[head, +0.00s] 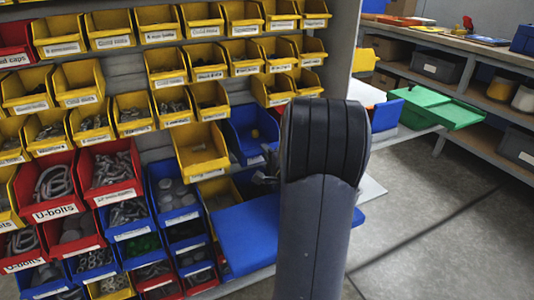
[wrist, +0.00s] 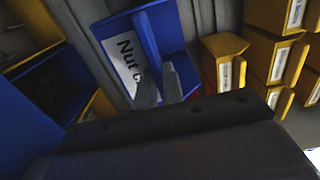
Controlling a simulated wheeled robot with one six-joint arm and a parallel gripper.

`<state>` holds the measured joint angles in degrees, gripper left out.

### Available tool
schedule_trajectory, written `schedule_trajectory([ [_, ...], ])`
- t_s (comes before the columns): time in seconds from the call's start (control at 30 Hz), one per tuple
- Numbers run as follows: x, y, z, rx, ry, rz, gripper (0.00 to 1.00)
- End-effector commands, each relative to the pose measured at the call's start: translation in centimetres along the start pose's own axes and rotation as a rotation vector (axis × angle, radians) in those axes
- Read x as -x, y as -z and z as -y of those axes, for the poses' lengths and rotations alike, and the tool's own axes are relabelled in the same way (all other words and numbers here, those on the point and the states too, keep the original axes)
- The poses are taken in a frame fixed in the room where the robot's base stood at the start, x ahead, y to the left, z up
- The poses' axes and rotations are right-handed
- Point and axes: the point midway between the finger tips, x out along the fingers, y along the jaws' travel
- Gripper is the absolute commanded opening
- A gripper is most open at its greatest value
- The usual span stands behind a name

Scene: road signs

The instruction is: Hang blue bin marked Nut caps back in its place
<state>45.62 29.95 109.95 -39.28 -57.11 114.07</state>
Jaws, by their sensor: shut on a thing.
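The blue bin with a white label reading "Nut c…" (wrist: 128,58) fills the upper middle of the wrist view. The rest of its label is hidden behind a finger. My gripper (wrist: 160,88) is shut on the bin's front edge, with a finger on each side of it. In the head view a blue bin (head: 250,130) sits at the right end of the rack rows, level with yellow bins.
Yellow bins (head: 202,149) hang left of the blue bin, with red and blue bins lower left. A flat blue surface (head: 250,238) lies below my gripper. A green tray (head: 445,108) rests on a shelf at right. The floor (head: 430,220) at right is clear.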

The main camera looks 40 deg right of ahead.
Motion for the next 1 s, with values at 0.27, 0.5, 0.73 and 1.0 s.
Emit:
schedule_trajectory([
  [0.27, 0.0, 0.0, 0.1, 0.0, 0.002, 0.0, 0.27],
  [0.5, 0.0, 0.0, 0.0, 0.0, 0.001, 0.0, 0.34],
  [0.73, 1.2, 0.1, 0.1, 0.0, -0.001, -0.002, 0.34],
  [1.0, 6.6, 0.2, 0.2, 0.0, -0.001, -0.005, 0.34],
])
